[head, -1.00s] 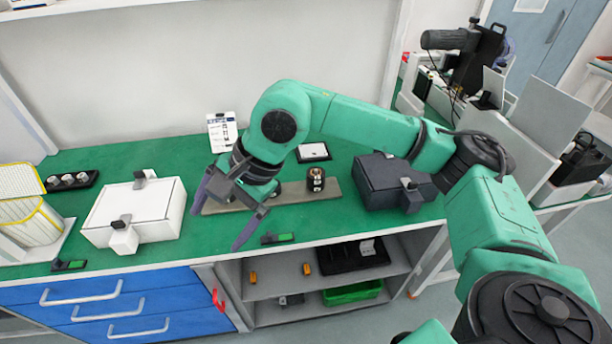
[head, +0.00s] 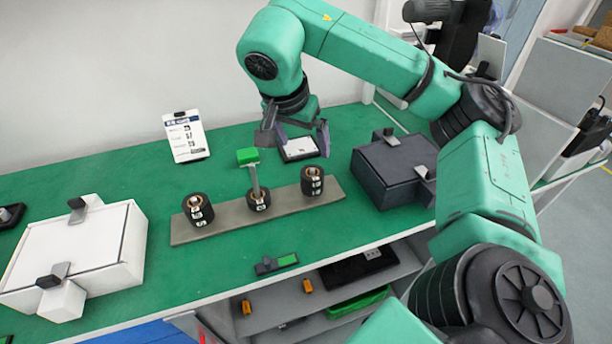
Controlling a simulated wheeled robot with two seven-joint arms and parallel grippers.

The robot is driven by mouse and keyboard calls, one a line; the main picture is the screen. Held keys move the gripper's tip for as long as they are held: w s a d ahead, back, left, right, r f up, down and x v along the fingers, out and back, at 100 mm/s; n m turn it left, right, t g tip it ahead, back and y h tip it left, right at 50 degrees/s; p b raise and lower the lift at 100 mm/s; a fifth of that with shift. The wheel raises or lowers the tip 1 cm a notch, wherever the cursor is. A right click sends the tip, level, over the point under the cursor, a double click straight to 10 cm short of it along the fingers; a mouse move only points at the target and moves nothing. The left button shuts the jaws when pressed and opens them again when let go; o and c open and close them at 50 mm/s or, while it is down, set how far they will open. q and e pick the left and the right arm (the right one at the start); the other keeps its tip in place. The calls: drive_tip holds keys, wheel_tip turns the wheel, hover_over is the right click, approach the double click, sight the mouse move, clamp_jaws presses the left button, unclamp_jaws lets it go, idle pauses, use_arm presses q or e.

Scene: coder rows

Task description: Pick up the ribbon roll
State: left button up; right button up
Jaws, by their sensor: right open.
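Three black ribbon rolls with white markings stand on a grey strip (head: 226,226) on the green bench: a left roll (head: 199,211), a middle roll (head: 259,201) and a right roll (head: 312,184). My right gripper (head: 294,146) is open and empty, fingers pointing down. I cannot tell which roll the task means. My left gripper is out of view.
A dark closed box (head: 397,172) stands right of the strip, a white box (head: 80,250) to the left. A printed card (head: 186,138) and a white-faced flat device (head: 299,149) lie behind.

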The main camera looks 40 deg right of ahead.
drive_tip(key=b, duration=0.3)
approach(312, 171)
drive_tip(key=f, duration=0.1)
drive_tip(key=p+x, duration=0.2)
drive_tip(key=x, duration=0.7)
drive_tip(key=shift+w+d, duration=0.1)
drive_tip(key=shift+d, duration=0.1)
drive_tip(key=c, duration=1.3)
